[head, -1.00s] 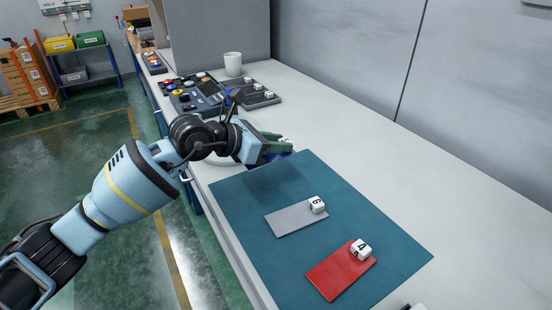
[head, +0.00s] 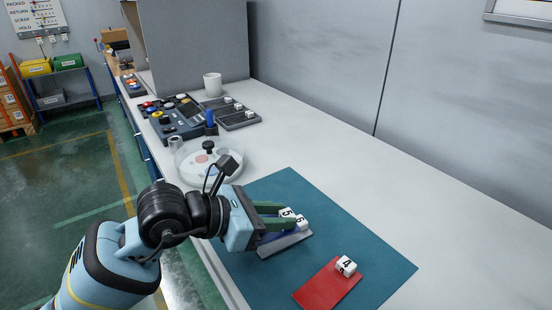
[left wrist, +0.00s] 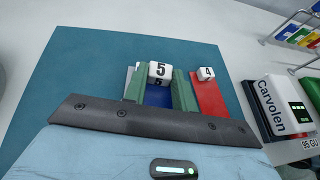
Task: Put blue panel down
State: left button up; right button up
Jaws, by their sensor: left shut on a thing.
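My left gripper (head: 283,216) has its green fingers closed on the blue panel (left wrist: 158,97), which carries a white cube marked 5 (left wrist: 160,71). In the head view the cube marked 5 (head: 287,214) shows between the fingers, and most of the panel is hidden. The held panel is over the teal mat (head: 370,255), overlapping the grey panel (head: 286,244) in the picture. I cannot tell how high it is above the mat. The red panel (head: 325,285) lies to the right with a cube marked 4 (head: 346,266). My right gripper is out of view.
A cube marked 6 (head: 302,222) is at the grey panel, close to the held cube. A round clear dish (head: 210,163), a control box (head: 180,120), a dark tray (head: 235,114) and a white mug (head: 212,84) stand farther back. The mat's far part is bare.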

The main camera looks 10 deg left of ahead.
pick_arm(q)
jog(key=s, duration=0.9)
jog(key=shift+s+d, duration=0.3)
jog(key=shift+s+r, duration=0.1)
jog(key=shift+s, duration=0.3)
jog(key=shift+a, duration=0.15)
